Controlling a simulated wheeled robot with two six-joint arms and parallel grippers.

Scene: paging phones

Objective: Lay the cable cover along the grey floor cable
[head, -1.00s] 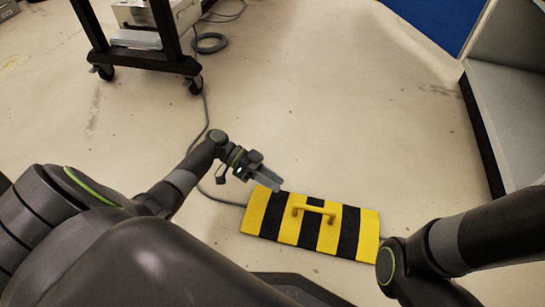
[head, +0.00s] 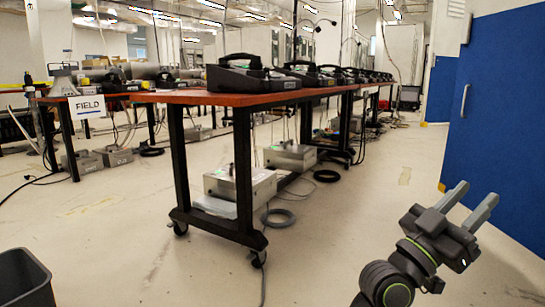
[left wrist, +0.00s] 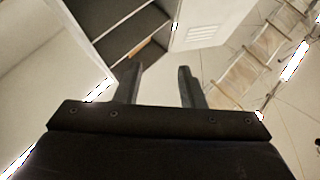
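The grey floor cable (head: 264,287) shows as a short length on the pale floor, running down from under the table to the bottom edge of the head view. The yellow-and-black cable cover is in neither current view. In the left wrist view the open fingers (left wrist: 159,68) also show empty.
A wheeled table (head: 250,97) with phones stands ahead, with metal boxes (head: 240,187) and a cable coil (head: 278,218) below. A dark bin (head: 22,278) is at lower left. A blue panel (head: 503,125) stands at right. Floor between is clear.

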